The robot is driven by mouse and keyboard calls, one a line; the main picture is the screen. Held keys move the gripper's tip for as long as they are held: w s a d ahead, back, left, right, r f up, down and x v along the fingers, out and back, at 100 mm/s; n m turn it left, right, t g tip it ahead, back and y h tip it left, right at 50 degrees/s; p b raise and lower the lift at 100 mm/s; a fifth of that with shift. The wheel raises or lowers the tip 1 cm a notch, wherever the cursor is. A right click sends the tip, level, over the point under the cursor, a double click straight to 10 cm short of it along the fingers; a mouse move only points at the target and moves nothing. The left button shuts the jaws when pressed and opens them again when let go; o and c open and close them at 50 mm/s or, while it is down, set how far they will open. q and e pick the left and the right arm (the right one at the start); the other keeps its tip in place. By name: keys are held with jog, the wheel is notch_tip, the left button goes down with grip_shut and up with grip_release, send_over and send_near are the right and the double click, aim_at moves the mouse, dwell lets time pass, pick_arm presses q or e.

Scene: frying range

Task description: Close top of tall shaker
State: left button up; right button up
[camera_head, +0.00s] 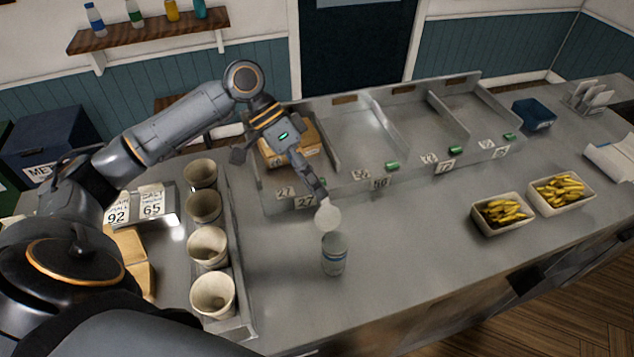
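A tall shaker (334,257), a grey cylinder with a blue-and-white band, stands upright on the metal counter. A round white lid (328,216) stands raised at the back of its top; I cannot tell whether it is joined to the rim. My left gripper (321,197) comes down from behind, its fingertips at the lid's upper edge. The fingers look close together, but I cannot tell whether they grip the lid. My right gripper is not in view.
A row of tan cups (212,295) stands left of the shaker. Metal bins (370,135) with number cards are behind it. Two trays of fries (503,213) (561,194) sit to the right. The counter between shaker and trays is clear.

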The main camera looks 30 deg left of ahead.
pick_arm(q)
jog(key=shift+x, duration=0.75)
grip_shut()
jog(key=shift+r, duration=0.1)
